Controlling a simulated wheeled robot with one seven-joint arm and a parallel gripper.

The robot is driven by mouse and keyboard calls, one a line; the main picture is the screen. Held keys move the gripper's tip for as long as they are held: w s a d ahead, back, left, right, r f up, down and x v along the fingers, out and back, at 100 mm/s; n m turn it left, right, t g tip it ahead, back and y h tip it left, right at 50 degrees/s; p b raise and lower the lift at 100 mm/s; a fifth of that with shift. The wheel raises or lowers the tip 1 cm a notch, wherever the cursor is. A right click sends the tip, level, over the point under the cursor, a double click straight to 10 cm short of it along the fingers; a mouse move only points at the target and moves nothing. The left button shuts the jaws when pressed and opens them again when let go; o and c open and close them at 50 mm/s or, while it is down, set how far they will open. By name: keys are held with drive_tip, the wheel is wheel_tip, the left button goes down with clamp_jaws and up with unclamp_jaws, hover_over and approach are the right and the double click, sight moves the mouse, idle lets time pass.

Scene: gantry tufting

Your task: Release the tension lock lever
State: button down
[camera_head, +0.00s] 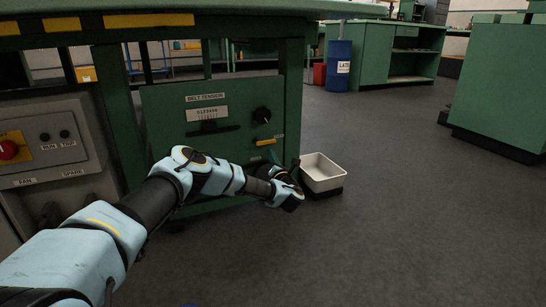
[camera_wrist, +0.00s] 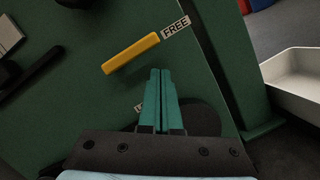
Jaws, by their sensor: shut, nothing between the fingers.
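The yellow tension lock lever (camera_head: 264,142) is on the green belt tension panel (camera_head: 160,120), low and right, under a black knob. In the wrist view the lever (camera_wrist: 131,54) slants up to the right, with its upper end at the FREE label (camera_wrist: 176,28). A second label (camera_wrist: 138,108), starting with "L", is mostly hidden behind my fingers. My gripper (camera_wrist: 160,71) is shut and empty, its teal fingertips just below the lever in the picture. No contact with the lever shows. In the head view the fingers are small and dark beside the panel.
A black knob (camera_head: 262,115) and a slider scale (camera_head: 207,114) are on the same panel. A white bin (camera_head: 322,170) stands right of the panel. A control box with a red button (camera_head: 8,150) is at left. Open floor lies to the right.

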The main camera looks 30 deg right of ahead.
drive_tip(key=s+a+f+p, duration=0.1)
drive_tip(key=s+f+p, duration=0.2)
drive_tip(key=s, duration=0.6)
drive_tip(key=shift+s+a+f+p, duration=0.15)
drive_tip(key=shift+s+f+p, duration=0.2)
drive_tip(key=shift+f, duration=0.45)
